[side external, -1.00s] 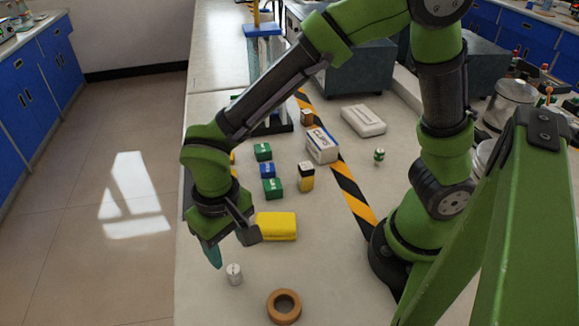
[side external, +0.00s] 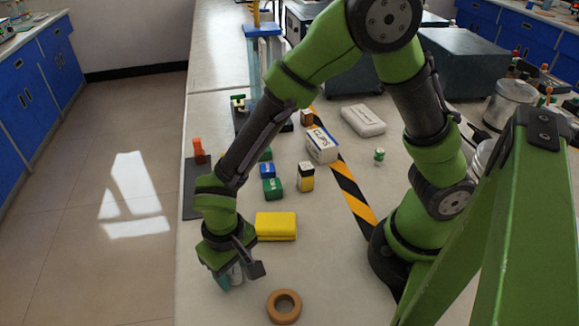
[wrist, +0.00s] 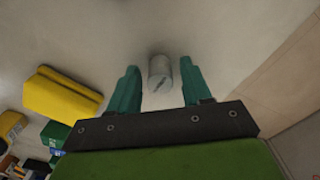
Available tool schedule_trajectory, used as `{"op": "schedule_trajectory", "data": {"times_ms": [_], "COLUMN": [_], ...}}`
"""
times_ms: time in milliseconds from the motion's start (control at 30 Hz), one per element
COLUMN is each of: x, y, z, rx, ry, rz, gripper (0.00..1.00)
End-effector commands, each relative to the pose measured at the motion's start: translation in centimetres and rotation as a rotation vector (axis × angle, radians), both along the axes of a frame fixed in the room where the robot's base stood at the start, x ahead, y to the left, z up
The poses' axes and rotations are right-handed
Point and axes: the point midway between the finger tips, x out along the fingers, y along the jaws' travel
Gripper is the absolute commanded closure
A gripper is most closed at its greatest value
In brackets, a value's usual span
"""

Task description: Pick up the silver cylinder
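The silver cylinder (wrist: 160,75) stands upright on the table and shows between my two teal fingers in the wrist view. In the side view it is mostly hidden, with a bit of it (side external: 236,274) showing between the fingers. My gripper (wrist: 160,88) is open, pointing down, with one finger on each side of the cylinder. A gap shows between the cylinder and each finger in the wrist view. It also shows low over the table in the side view (side external: 238,278).
A yellow block (side external: 276,226) lies just behind my gripper, and a brown ring (side external: 284,306) lies in front to the right. Green, blue and yellow-black boxes (side external: 306,177) stand farther back. The table's left edge is close by.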

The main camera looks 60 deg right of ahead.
Motion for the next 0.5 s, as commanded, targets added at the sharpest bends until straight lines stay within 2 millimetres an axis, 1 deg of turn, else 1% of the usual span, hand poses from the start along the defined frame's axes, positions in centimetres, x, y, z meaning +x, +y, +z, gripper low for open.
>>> {"op": "schedule_trajectory", "data": {"times_ms": [33, 300, 500], "x": [0.01, 0.01, 0.02], "y": [0.01, 0.01, 0.02], "z": [0.02, 0.04, 0.07], "rx": [0.0, 0.0, 0.0], "ry": [0.0, 0.0, -0.001], "rz": [0.0, 0.001, 0.001], "gripper": [0.6, 1.0, 1.0]}}
